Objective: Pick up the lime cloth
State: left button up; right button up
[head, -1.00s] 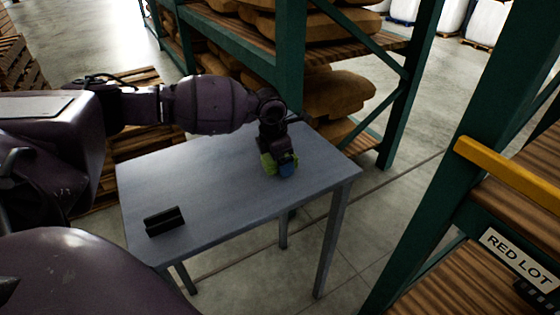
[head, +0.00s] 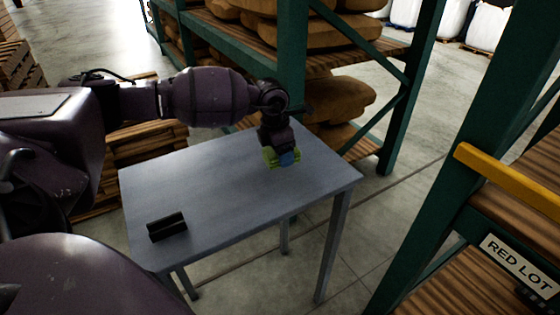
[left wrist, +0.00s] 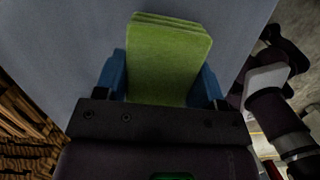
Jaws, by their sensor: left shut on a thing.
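The lime cloth (left wrist: 167,60) is a folded, layered green pad. In the left wrist view it sits between the two blue fingertips of my left gripper (left wrist: 165,82), which is shut on it. I cannot tell exactly how far the cloth is above the table top. My right gripper is not in view.
A small black holder (head: 166,226) stands near the table's front left corner. Green racking (head: 291,60) with brown sacks (head: 340,97) stands behind the table. Another rack with a yellow beam (head: 510,175) and a "RED LOT" sign (head: 517,262) is at the right. The middle of the table is clear.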

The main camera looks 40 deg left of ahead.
pick_arm(q)
notch_tip(320, 180, up, 16)
jog(key=p, duration=0.1)
